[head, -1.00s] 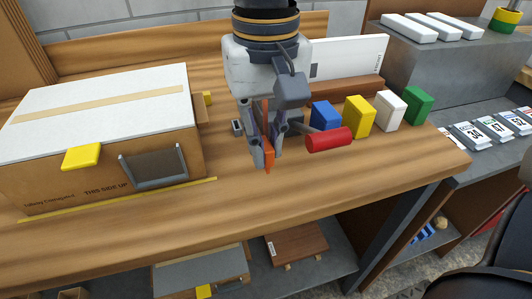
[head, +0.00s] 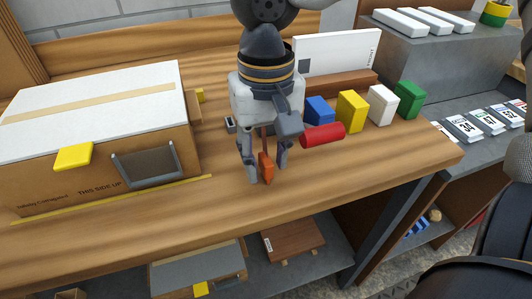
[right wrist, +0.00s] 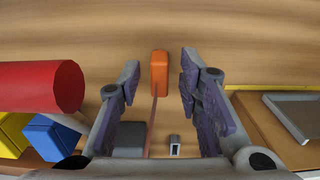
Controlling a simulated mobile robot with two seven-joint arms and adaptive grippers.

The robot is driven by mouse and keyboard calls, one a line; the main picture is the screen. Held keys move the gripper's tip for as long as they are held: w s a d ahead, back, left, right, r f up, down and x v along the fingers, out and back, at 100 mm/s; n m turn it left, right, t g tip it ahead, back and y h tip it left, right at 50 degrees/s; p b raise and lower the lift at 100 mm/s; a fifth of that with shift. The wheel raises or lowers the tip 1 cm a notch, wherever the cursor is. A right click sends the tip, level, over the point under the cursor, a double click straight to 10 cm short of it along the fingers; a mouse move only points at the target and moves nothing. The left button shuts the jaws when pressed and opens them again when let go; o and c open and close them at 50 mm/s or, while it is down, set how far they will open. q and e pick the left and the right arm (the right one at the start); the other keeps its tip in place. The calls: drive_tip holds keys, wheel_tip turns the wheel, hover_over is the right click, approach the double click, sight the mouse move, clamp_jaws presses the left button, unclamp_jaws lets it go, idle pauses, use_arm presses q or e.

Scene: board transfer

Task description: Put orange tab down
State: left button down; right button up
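The orange tab (head: 266,168) is on the wooden table top, in front of the red cylinder and right of the cardboard box. My right gripper (head: 264,172) is low over the table with its fingers on either side of the tab. In the right wrist view the fingers (right wrist: 160,88) are spread, with a gap between each finger and the orange tab (right wrist: 159,70). A thin reddish strip runs from the tab back between the fingers. The gripper is open and holds nothing. My left gripper is not in view.
A red cylinder (head: 322,135) lies close right of the gripper, with blue (head: 319,110), yellow (head: 351,111), white (head: 381,105) and green (head: 408,99) blocks behind. A cardboard box (head: 100,180) with a yellow tab (head: 73,156) fills the left. The table front (head: 330,185) is clear.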

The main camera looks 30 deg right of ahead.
sight(266, 159)
wheel_tip(266, 159, up, 12)
drive_tip(key=shift+r, duration=0.15)
idle(0.5)
